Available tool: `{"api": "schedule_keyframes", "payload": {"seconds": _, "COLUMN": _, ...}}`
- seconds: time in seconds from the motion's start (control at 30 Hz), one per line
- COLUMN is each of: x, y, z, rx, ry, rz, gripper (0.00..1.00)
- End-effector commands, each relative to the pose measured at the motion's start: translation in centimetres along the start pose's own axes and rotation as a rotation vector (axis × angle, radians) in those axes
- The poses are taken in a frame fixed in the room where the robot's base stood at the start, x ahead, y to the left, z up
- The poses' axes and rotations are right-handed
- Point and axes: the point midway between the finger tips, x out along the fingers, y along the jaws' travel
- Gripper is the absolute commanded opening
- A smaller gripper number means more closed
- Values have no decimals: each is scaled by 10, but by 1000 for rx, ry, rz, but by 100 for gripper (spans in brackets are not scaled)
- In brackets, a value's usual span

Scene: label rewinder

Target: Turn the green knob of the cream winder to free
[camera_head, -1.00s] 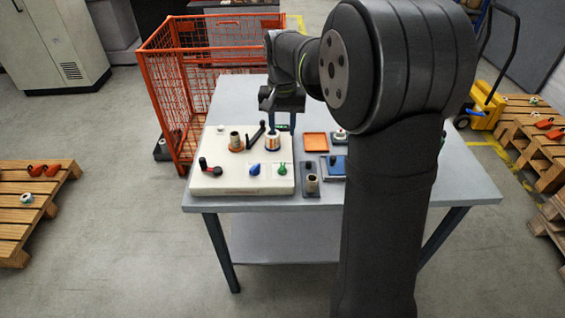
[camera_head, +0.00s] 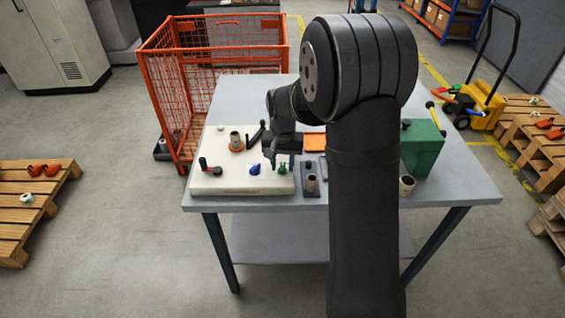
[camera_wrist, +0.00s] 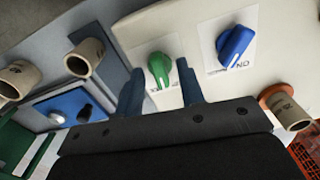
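The cream winder (camera_head: 235,187) sits at the left front of the table. Its green knob (camera_head: 282,169) is near the right end of its top; it also shows in the wrist view (camera_wrist: 159,69) on a white label whose lettering is too small to read fully. A blue knob (camera_head: 254,169) is beside it, also in the wrist view (camera_wrist: 235,45). My gripper (camera_wrist: 160,72) is open, its two fingers on either side of the green knob in the picture. I see no clear contact, and cannot tell how deep the fingertips reach. In the head view my gripper (camera_head: 272,163) hangs over the knobs.
A red-handled crank (camera_head: 210,167), a cardboard core (camera_head: 236,142) on an orange ring and a black lever (camera_head: 256,134) stand on the winder. A grey holder with a core (camera_head: 310,185) is close right. A green box (camera_head: 424,150) and an orange tray (camera_head: 314,142) are farther off.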

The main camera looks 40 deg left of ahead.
Motion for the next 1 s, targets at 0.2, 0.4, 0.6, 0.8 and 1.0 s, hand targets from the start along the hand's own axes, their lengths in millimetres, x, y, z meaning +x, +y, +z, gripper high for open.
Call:
{"api": "schedule_keyframes", "payload": {"seconds": 0.2, "x": 0, "y": 0, "z": 0, "rx": 0, "ry": 0, "rz": 0, "gripper": 10}}
{"api": "schedule_keyframes", "payload": {"seconds": 0.4, "x": 0, "y": 0, "z": 0, "rx": 1, "ry": 0, "rz": 0, "gripper": 0}}
{"api": "schedule_keyframes", "payload": {"seconds": 0.6, "x": -1, "y": 0, "z": 0, "rx": 37, "ry": 0, "rz": 0, "gripper": 0}}
{"api": "schedule_keyframes", "payload": {"seconds": 0.8, "x": -1, "y": 0, "z": 0, "rx": 144, "ry": 0, "rz": 0, "gripper": 0}}
{"api": "schedule_keyframes", "payload": {"seconds": 1.0, "x": -1, "y": 0, "z": 0, "rx": 284, "ry": 0, "rz": 0, "gripper": 0}}
